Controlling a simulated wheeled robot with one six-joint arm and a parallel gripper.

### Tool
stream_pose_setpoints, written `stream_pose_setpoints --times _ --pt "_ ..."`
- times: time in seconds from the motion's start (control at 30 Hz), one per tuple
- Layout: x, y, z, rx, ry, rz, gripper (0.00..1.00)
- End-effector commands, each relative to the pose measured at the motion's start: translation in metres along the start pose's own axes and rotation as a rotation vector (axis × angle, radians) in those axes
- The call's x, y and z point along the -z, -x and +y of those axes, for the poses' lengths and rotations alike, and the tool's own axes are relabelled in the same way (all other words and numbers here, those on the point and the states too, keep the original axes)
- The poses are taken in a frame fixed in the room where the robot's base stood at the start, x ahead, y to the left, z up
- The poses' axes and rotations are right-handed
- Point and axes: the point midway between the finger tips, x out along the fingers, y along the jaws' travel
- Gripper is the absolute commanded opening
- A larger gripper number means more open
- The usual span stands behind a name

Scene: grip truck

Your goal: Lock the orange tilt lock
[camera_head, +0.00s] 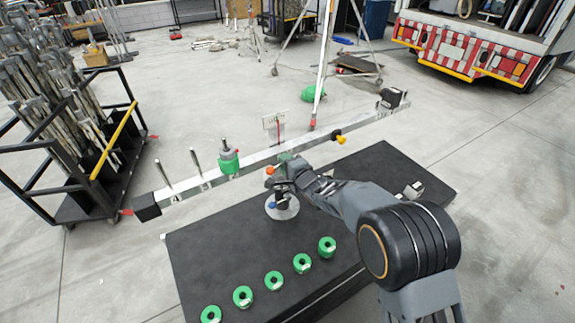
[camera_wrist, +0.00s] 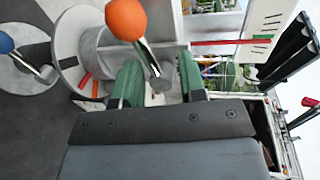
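The orange tilt lock shows in the wrist view as an orange ball knob (camera_wrist: 126,18) on a short metal stem, upper middle. Its stem slants down and right, and its lower end lies between the two green finger pads in the picture. My gripper (camera_wrist: 162,78) is open, with a clear gap between the pads; I cannot tell whether either pad touches the stem. The gripper and wrist hide most of the pivot there.
A blue knob (camera_head: 272,206) sits lower on the round mount. The long beam (camera_head: 255,158) crosses above the black platform (camera_head: 225,255). Several green rings (camera_head: 274,281) lie along its front. A rack of stands (camera_head: 75,135) is at left; open floor lies at right.

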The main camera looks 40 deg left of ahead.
Motion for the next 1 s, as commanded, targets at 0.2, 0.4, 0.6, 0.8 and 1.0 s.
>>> stream_pose_setpoints --times 0.2,0.4,0.6,0.8,1.0 --pt "-0.001 0.012 0.001 -0.002 0.001 -0.003 0.38" --pt "0.001 0.049 0.001 -0.001 0.000 0.002 0.38" --pt "0.004 0.091 0.001 0.000 -0.001 0.007 0.38" --pt "0.005 0.121 0.000 0.001 -0.002 0.009 0.38" --pt "0.005 0.137 0.000 0.002 -0.002 0.009 0.38"
